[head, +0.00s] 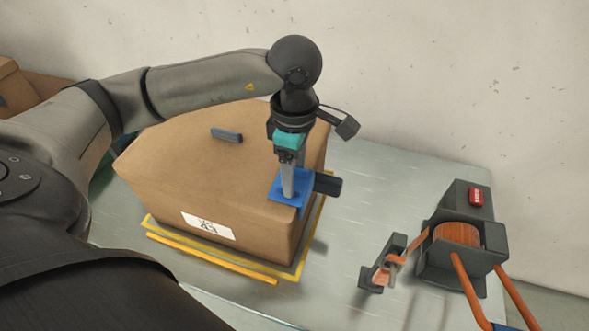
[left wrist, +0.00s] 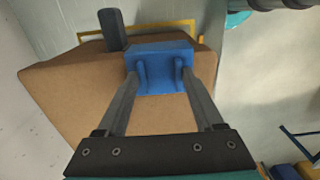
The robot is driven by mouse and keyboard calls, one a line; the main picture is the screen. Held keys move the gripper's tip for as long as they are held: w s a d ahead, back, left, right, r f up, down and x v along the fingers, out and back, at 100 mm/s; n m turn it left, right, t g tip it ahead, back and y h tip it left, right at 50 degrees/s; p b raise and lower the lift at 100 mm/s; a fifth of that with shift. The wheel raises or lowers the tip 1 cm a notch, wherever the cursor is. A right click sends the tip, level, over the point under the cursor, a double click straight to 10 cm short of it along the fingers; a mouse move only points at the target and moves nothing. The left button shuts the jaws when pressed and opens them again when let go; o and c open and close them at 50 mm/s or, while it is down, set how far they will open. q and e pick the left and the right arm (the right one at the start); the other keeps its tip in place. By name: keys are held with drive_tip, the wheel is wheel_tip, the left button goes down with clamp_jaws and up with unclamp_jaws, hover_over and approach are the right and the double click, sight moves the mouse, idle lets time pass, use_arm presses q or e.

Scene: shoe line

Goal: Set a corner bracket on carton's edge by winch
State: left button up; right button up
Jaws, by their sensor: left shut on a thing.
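The carton (head: 215,165) is a closed brown box on the table, with a white label on its front side. The blue corner bracket (head: 277,193) is at the carton's right top edge, on the side facing the winch (head: 470,240). My left gripper (head: 290,192) comes down from above and is shut on the bracket's ribs. In the left wrist view, the two fingers (left wrist: 161,80) hold the blue bracket (left wrist: 160,50) over the carton's edge (left wrist: 70,110). Whether the bracket touches the carton is hard to tell. My right gripper is not in view.
A dark block (head: 327,184) sticks out beside the bracket. A dark strip (head: 226,135) lies on the carton's top. The winch has a red button (head: 476,197) and orange strap; a grey hook fitting (head: 370,277) lies left of it. Yellow lines (head: 210,258) surround the carton's base.

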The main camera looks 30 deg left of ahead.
use_arm(q)
drive_tip(key=o, duration=1.4)
drive_tip(key=shift+r, duration=0.1)
wheel_tip(320, 180, up, 7)
drive_tip(key=p, duration=0.4)
